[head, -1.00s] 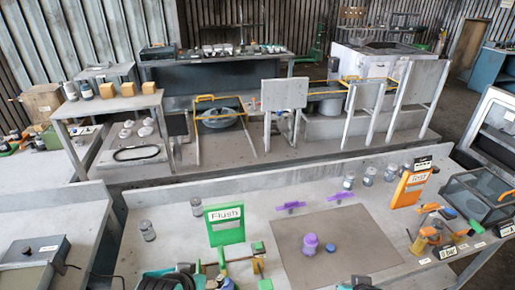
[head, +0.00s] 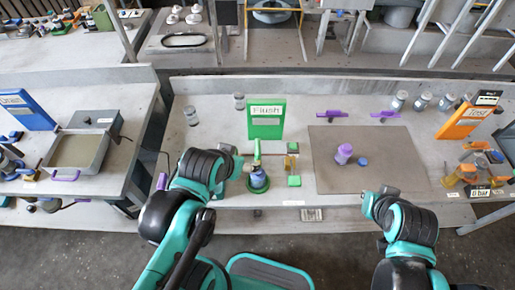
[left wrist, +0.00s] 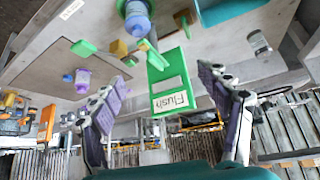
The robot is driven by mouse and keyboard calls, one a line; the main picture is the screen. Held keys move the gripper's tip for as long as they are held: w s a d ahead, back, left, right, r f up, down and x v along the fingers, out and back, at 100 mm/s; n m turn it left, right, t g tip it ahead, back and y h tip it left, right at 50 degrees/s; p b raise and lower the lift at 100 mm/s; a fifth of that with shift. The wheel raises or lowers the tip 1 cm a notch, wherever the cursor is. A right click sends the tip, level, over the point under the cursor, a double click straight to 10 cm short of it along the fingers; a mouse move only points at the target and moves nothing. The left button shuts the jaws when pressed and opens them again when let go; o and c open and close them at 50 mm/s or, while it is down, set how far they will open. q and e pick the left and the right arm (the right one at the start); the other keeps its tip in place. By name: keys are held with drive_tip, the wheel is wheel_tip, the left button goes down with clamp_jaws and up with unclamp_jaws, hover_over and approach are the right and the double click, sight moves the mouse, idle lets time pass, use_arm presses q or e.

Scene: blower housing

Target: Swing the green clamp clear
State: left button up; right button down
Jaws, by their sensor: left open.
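Green clamp parts (head: 257,151) stand on the front bench around a blue-grey bottle (head: 258,181), below the green Flush sign (head: 265,120). I cannot tell which green piece swings. In the left wrist view, the bottle (left wrist: 137,18) and Flush sign (left wrist: 168,85) appear upside down, with a green block (left wrist: 84,47) at left. My left gripper (head: 232,163) is just left of the bottle, apart from it; its spread fingers (left wrist: 165,105) hold nothing. My right gripper (head: 378,199) is at the bench's front edge; its jaws are unclear.
A dark mat (head: 345,180) lies right of the green parts, with a purple bottle (head: 343,154) and blue cap (head: 362,161) on it. Purple handles (head: 330,115) lie behind it. An orange Test sign (head: 466,121) stands at right. A shallow tray (head: 80,152) is on the left bench.

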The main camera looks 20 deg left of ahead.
use_arm(q)
drive_tip(key=m+g+p, duration=0.2)
drive_tip(key=m+g, duration=0.5)
drive_tip(key=m, duration=0.6)
approach(258, 147)
drive_tip(key=shift+s+f, duration=0.25)
drive_tip(key=shift+s, duration=0.05)
drive_tip(key=shift+w+f+m, duration=0.35)
drive_tip(key=shift+f+m, duration=0.15)
drive_tip(key=shift+m, duration=0.1)
wheel_tip(258, 147, down, 8)
drive_tip(key=shift+r+b, duration=0.15)
drive_tip(key=shift+b, duration=1.05)
drive_tip(key=c, duration=1.2)
